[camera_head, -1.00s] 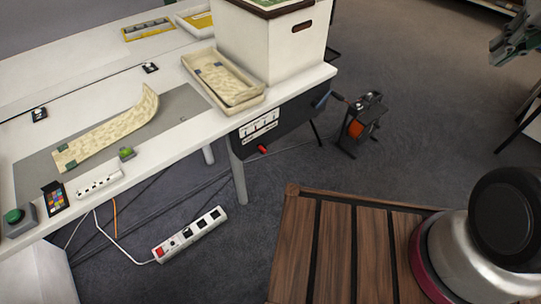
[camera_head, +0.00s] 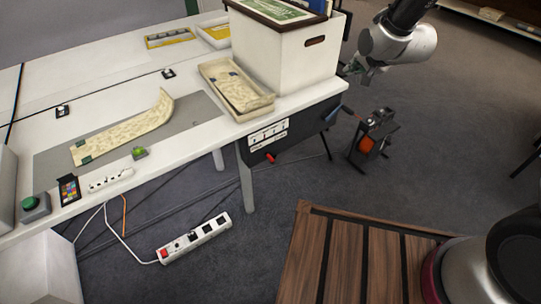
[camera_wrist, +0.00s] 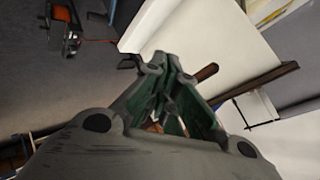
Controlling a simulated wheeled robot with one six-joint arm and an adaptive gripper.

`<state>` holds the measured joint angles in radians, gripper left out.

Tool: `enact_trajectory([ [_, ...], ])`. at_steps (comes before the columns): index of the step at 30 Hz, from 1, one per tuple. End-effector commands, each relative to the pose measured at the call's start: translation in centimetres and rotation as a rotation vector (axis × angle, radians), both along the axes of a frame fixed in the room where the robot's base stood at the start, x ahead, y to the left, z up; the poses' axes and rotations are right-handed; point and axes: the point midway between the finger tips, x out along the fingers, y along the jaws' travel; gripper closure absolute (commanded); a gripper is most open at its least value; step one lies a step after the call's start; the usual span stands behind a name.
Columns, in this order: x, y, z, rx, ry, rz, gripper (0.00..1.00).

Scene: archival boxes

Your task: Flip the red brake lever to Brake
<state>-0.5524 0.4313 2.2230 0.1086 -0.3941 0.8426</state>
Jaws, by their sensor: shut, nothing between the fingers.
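The red lever (camera_head: 271,158) sticks out from the lower edge of a black panel (camera_head: 310,123) under the table's right end. A white scale label (camera_head: 268,134) is on the panel above it; its wording is too small to read. My gripper (camera_head: 350,71) is to the right of the white box, above and to the right of the lever, well apart from it. In the wrist view its green-lined fingers (camera_wrist: 172,62) are shut and empty. I cannot make out the lever in the wrist view.
A white archival box (camera_head: 285,58) stands at the table's right end, close to my gripper. A stand with an orange reel (camera_head: 366,145) is on the floor to the right of the panel. A power strip (camera_head: 194,238) lies on the floor. The carpet between is free.

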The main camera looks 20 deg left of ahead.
Motion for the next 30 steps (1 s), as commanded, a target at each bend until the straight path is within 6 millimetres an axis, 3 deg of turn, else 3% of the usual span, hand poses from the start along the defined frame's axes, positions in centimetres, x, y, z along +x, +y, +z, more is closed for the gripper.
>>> enact_trajectory([
  [1, 0.1, 2.7, -3.0, 0.037, 0.002, 0.001, 1.00],
  [3, 0.1, 6.2, -6.5, 0.109, -0.010, -0.010, 1.00],
  [9, -3.0, 14.3, -16.9, 0.320, -0.028, -0.020, 1.00],
  [13, -7.2, 17.6, -23.5, 0.460, -0.027, -0.010, 1.00],
  [18, -13.5, 19.0, -30.5, 0.626, -0.010, 0.022, 1.00],
  [24, -17.9, 18.5, -34.2, 0.740, 0.009, 0.052, 1.00],
  [30, -18.5, 18.7, -34.9, 0.768, 0.014, 0.059, 1.00],
])
